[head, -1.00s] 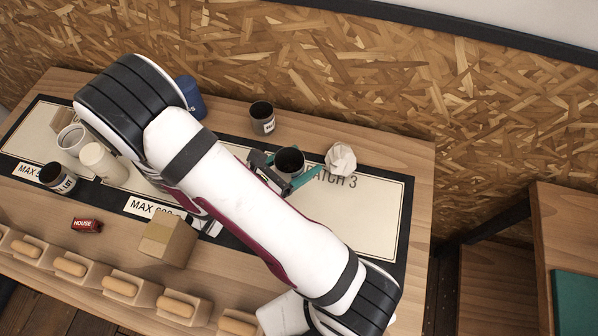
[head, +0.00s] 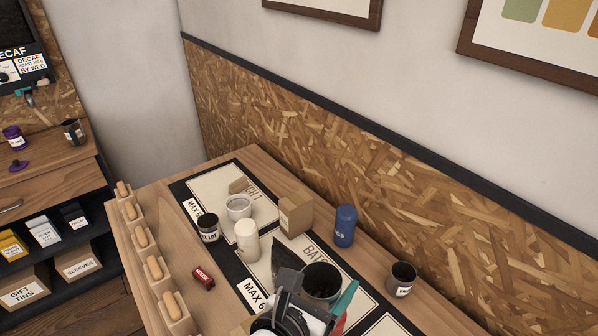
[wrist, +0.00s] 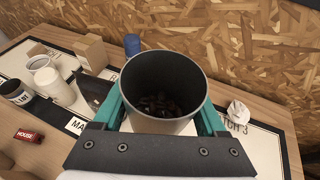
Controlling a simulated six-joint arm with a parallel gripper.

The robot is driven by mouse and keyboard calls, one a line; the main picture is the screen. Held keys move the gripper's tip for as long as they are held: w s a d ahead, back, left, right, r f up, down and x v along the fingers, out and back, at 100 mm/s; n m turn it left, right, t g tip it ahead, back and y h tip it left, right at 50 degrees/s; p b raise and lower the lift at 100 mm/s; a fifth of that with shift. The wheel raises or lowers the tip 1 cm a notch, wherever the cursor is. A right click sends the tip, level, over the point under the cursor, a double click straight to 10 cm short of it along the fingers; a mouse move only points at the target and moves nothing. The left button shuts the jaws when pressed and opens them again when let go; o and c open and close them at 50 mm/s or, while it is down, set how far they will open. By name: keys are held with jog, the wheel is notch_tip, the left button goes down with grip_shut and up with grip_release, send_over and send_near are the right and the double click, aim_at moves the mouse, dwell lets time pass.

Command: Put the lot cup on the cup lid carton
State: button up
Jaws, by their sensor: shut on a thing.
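My gripper (wrist: 162,112) is shut on a dark grey cup (wrist: 165,75) with dark beans inside, one teal finger on each side. In the head view the held cup (head: 322,280) looks upright and large, over the batch mat; its exact height is unclear. A white patch shows on its front, but I cannot read it. A similar dark cup labelled with "LOT" (head: 208,232) stands at the left of the mat. A cardboard carton (head: 296,215) stands behind the white canister, and a small carton (head: 238,186) is at the far end. I cannot tell which is for cup lids.
A white canister (head: 247,243), a white cup (head: 238,208), a blue canister (head: 345,226) and another dark cup (head: 402,281) stand around. A red box (head: 204,277) lies near the front row of wooden-handled bins (head: 155,268). Crumpled paper (wrist: 238,110) lies at the right.

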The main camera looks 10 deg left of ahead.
jog(key=a+f, duration=0.2)
jog(key=a, duration=0.1)
jog(key=a+f, duration=0.2)
jog(key=a, duration=0.2)
jog(key=a+f, duration=0.2)
jog(key=a, duration=0.1)
jog(key=shift+s+a+f, duration=0.25)
jog(key=shift+s+a, duration=0.1)
jog(key=shift+s, duration=0.05)
jog(key=shift+a+f, duration=0.2)
jog(key=shift+f, duration=0.95)
jog(key=shift+a+f, duration=0.15)
jog(key=shift+f, duration=0.95)
jog(key=o, duration=1.4)
jog(key=shift+f, duration=0.15)
jog(key=shift+r, duration=0.2)
jog(key=v, duration=1.2)
